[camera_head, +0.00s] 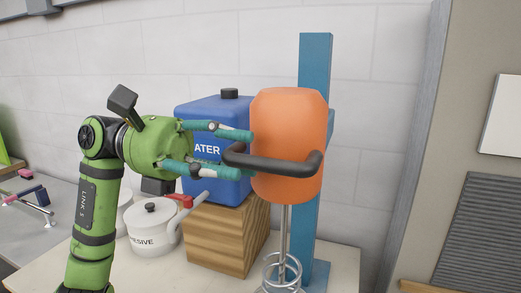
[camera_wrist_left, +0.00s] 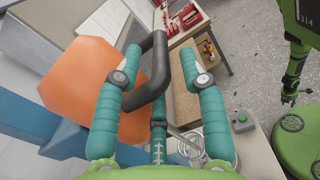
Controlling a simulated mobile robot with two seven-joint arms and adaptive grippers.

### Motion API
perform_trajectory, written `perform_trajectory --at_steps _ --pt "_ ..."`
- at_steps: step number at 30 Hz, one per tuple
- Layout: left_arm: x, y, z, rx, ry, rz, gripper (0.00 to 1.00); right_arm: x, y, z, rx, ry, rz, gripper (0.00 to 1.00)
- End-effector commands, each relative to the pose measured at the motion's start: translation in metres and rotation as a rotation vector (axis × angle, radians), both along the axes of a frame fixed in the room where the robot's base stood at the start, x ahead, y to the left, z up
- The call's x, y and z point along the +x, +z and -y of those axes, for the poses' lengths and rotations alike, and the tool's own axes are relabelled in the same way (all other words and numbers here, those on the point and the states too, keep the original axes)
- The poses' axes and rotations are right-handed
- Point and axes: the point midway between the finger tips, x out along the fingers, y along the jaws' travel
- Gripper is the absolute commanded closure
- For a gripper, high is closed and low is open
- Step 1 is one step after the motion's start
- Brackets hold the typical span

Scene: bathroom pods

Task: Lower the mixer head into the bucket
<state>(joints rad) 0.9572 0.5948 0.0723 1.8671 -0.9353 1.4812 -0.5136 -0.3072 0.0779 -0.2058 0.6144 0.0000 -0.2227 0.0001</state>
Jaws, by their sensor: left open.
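The mixer has an orange body (camera_head: 290,140) with a black handle (camera_head: 270,163) and stands upright against a blue post (camera_head: 315,60). A thin metal shaft runs down to its ringed mixer head (camera_head: 283,270), low at the bottom edge of the head view. My left gripper (camera_head: 240,152) is open at the left part of the handle. In the left wrist view, the handle (camera_wrist_left: 155,72) lies between its two parted fingers; contact cannot be told. I cannot make out a bucket in either view.
A blue water container (camera_head: 215,115) stands on a wooden block (camera_head: 228,235) just behind the gripper. A workbench with red tools (camera_wrist_left: 185,18) shows in the left wrist view.

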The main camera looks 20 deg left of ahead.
Motion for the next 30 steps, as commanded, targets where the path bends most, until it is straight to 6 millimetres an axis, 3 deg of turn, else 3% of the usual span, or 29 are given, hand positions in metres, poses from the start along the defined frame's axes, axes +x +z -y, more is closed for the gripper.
perform_trajectory --at_steps 7,18,19,21,22,30 --pt "-0.002 0.001 0.033 -0.001 -0.001 0.000 0.59 0.016 0.014 0.007 -0.008 -0.007 0.027 0.60" --pt "-0.002 0.000 0.040 -0.002 0.001 0.001 0.59 0.012 0.014 0.006 -0.006 -0.007 0.021 0.60" --pt "-0.002 0.000 0.040 -0.002 0.001 0.001 0.63 0.011 0.014 0.005 -0.005 -0.007 0.020 0.60" --pt "-0.002 0.000 0.040 -0.002 0.001 0.001 0.91 0.009 0.014 0.003 -0.003 -0.006 0.016 0.60" --pt "-0.002 0.000 0.040 -0.002 0.001 0.001 1.00 0.009 0.014 0.003 -0.002 -0.006 0.016 0.60" --pt "-0.002 -0.001 0.039 -0.003 0.000 0.001 1.00 0.008 0.012 -0.003 0.005 -0.004 0.013 0.60"
